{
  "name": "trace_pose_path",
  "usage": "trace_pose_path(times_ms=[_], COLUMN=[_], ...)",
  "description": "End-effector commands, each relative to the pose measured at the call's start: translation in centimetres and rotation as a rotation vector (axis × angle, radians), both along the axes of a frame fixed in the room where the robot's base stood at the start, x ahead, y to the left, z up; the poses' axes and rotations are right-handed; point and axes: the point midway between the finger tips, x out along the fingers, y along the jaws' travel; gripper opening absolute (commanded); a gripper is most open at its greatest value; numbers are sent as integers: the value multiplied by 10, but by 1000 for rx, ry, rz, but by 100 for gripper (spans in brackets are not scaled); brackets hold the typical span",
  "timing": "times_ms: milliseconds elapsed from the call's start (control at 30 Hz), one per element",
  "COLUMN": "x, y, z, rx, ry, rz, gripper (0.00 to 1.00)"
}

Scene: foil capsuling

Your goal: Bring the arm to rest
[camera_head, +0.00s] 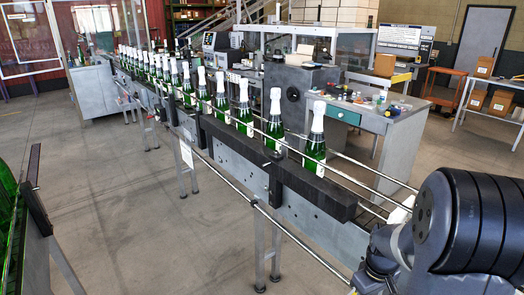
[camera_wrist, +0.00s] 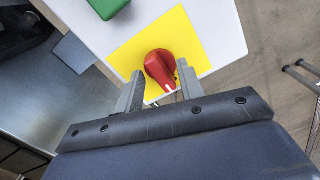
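My gripper (camera_wrist: 159,75) shows in the wrist view with its two grey fingers apart and nothing held between them. A red rotary knob (camera_wrist: 159,68) with a white mark sits on a yellow plate (camera_wrist: 193,42), just beyond and between the fingertips. Whether a finger touches the knob is hard to tell. In the head view my dark arm (camera_head: 470,220) fills the lower right corner, and the gripper itself is out of view there.
The yellow plate is on a white panel (camera_wrist: 225,30) with a green part (camera_wrist: 105,6). A conveyor (camera_head: 225,145) with a row of green, white-topped bottles (camera_head: 315,140) runs diagonally across the head view. A workbench (camera_head: 380,120) stands behind it.

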Motion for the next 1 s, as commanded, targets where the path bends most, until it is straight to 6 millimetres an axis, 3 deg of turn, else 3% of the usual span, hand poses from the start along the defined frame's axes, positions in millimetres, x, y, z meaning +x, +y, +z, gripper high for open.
trace_pose_path(times_ms=[600, 1000], x=[0, 0], y=[0, 0], z=[1, 0], rx=[0, 0], ry=[1, 0], rz=[-469, -576], gripper=[36, 36])
